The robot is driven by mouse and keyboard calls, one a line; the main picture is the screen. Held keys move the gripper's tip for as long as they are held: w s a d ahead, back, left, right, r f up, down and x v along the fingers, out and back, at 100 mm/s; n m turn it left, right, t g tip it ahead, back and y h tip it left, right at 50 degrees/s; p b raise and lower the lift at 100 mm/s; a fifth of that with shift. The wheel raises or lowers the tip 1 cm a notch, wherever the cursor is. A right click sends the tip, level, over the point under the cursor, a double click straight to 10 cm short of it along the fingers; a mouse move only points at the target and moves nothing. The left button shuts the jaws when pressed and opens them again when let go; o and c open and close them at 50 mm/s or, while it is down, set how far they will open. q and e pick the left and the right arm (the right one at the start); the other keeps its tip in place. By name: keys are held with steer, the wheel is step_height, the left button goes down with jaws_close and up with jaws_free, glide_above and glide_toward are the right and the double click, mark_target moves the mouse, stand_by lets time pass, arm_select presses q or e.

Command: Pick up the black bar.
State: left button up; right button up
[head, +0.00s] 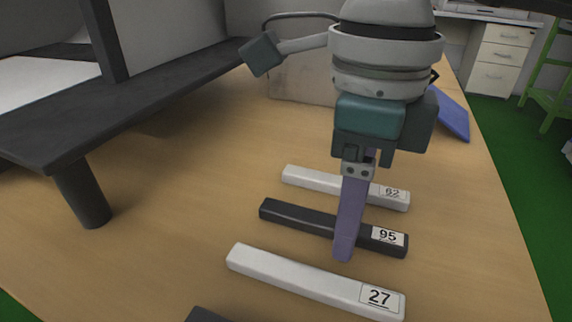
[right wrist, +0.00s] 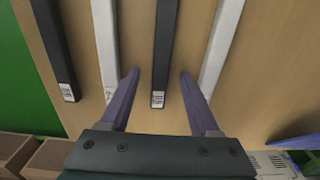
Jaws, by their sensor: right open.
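A black bar (head: 297,218) with a white label reading 95 lies on the wooden table between two white bars. It also shows in the right wrist view (right wrist: 162,50). A second dark bar (head: 207,315) is cut off by the bottom of the head view and shows at the left in the right wrist view (right wrist: 54,45). My right gripper (head: 344,256) is open and points down, empty. In the right wrist view its fingers (right wrist: 158,75) appear on either side of the 95 bar, near its labelled end. Their height over the table is unclear. My left gripper is out of view.
White bars labelled 62 (head: 320,182) and 27 (head: 290,273) lie close on both sides of the 95 bar. A dark raised shelf (head: 130,105) stands on the left of the table. A blue object (head: 453,116) lies at the right edge. The table's front right is clear.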

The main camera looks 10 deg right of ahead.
steer(key=shift+f, duration=0.3)
steer(key=shift+c, duration=0.2)
jaws_close()
